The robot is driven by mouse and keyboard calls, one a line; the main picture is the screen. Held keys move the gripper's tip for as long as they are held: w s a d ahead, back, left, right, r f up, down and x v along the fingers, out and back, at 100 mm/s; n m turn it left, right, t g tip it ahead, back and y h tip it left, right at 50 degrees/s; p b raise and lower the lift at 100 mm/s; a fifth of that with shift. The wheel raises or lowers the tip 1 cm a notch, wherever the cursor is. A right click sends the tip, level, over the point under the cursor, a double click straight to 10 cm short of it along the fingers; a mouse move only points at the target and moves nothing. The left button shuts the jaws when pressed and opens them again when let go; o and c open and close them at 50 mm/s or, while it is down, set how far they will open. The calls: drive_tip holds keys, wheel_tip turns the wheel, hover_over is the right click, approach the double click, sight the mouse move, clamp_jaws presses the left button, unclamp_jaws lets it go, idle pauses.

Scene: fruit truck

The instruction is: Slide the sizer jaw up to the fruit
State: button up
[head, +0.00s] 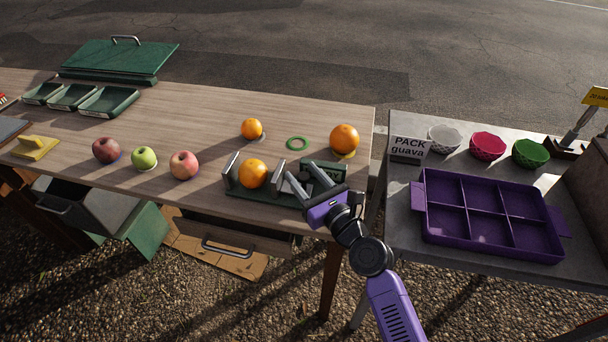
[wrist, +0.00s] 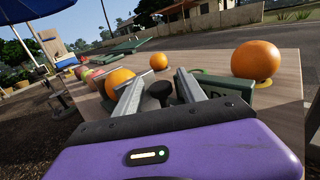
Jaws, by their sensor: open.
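The sizer has a green base (head: 240,193) near the front edge of the wooden table. A grey upright plate (head: 231,169) stands at its left end. An orange (head: 253,173) sits on the base between that plate and the grey sizer jaw (head: 277,172) on its right. The jaw is close to the orange; I cannot tell if they touch. My gripper (head: 306,180) is at the right end of the sizer, fingers spread. In the wrist view a black knob (wrist: 159,92) stands between the fingers, and the sizer's orange (wrist: 119,78) is beyond the left finger.
Another orange (head: 252,129), a green ring (head: 298,143) and a larger orange (head: 344,139) lie behind the sizer. Apples (head: 144,158) stand to the left. A purple divided tray (head: 490,247) and small bowls (head: 488,146) are on the grey table at right.

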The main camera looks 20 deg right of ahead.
drive_tip(key=shift+w, duration=0.1)
clamp_jaws()
idle(1.4)
